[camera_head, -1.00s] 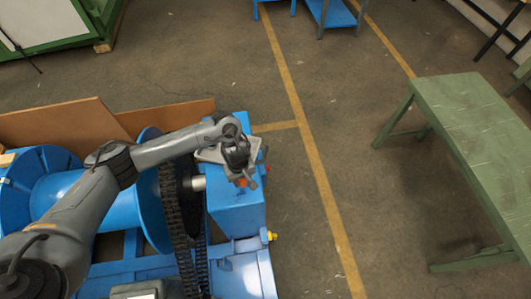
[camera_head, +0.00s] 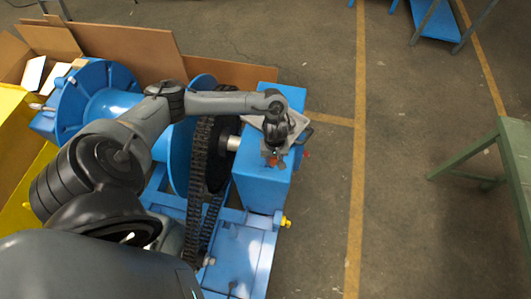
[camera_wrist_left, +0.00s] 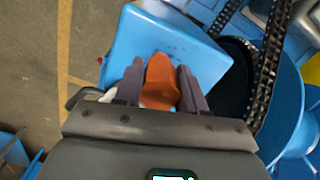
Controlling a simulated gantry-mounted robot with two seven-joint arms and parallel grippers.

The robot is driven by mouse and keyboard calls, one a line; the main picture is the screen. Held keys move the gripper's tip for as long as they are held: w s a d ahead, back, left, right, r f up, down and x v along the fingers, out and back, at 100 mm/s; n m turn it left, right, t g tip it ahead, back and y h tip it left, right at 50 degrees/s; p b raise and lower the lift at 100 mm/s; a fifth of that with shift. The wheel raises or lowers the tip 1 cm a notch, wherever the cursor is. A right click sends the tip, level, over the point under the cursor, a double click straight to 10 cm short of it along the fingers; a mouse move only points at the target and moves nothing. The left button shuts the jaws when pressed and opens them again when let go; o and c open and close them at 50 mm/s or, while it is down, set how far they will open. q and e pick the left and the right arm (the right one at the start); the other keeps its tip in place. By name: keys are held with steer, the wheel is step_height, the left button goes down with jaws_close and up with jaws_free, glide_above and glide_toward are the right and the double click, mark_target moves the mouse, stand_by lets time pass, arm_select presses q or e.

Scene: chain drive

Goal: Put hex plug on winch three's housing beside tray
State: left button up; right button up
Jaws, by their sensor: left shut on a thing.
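My left gripper (camera_head: 275,157) is above the blue winch housing (camera_head: 262,188) in the head view, pointing down. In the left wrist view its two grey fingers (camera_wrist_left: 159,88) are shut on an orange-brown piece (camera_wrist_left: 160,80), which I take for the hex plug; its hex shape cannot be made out. The housing's blue top (camera_wrist_left: 165,38) lies below the piece, and I cannot tell whether they touch. A grey tray (camera_head: 299,122) shows on the housing top, partly behind the gripper. My right gripper is not in view.
A black chain (camera_head: 200,165) and blue drum (camera_head: 115,105) stand left of the housing. A yellow container (camera_head: 15,150) and brown boards (camera_head: 130,45) are at the left. A green table (camera_head: 515,150) is at the right. The floor between is clear.

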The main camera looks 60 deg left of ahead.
arm_select(q)
steer(key=shift+w+a+f+b, duration=0.1)
steer(key=shift+a+f+b, duration=0.15)
steer(key=shift+a+f, duration=1.75)
steer(key=shift+a+f+b, duration=0.2)
steer(key=shift+a+f, duration=1.5)
steer(key=shift+f, duration=0.55)
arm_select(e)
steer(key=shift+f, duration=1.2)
arm_select(q)
steer(key=o, duration=1.1)
steer(key=shift+f, duration=0.1)
steer(key=shift+c, duration=0.2)
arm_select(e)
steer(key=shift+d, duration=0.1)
